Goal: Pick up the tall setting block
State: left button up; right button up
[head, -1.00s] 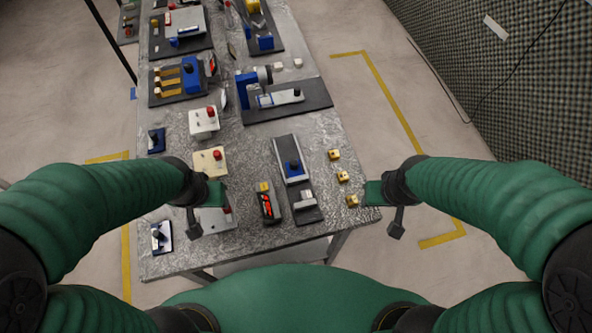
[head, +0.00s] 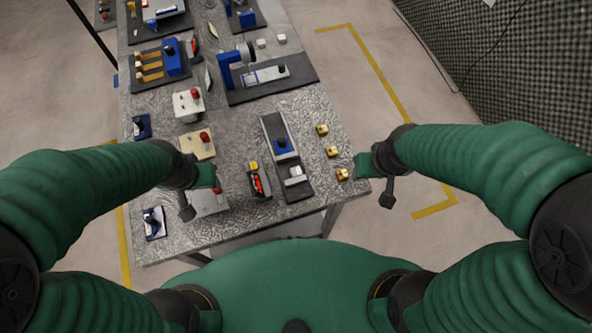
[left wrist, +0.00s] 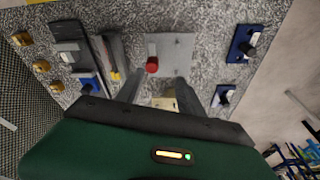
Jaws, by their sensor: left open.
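Three small brass-yellow blocks stand in a row near the right edge of the table: a far one (head: 321,129), a middle one (head: 331,151) and a near one (head: 342,174). From these frames I cannot tell which is tallest. They also show at the left of the left wrist view (left wrist: 40,66). My left gripper (head: 198,196) is open and empty over the table's left part, well left of the blocks. In the left wrist view its fingers (left wrist: 158,90) point towards a red-button box. My right gripper (head: 373,186) is just right of the near block, beyond the table edge; its jaws are unclear.
A grey rail fixture with a blue clamp (head: 284,150) and a black-red meter (head: 258,183) lie between my left gripper and the blocks. Red-button boxes stand on the left, one beige (head: 196,143).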

aim_at(295, 171)
jog(key=u, duration=0.7)
jog(key=k+l+u, duration=0.25)
jog(key=u, duration=0.15)
jog(key=k+l+u, duration=0.25)
jog(key=u, duration=0.2)
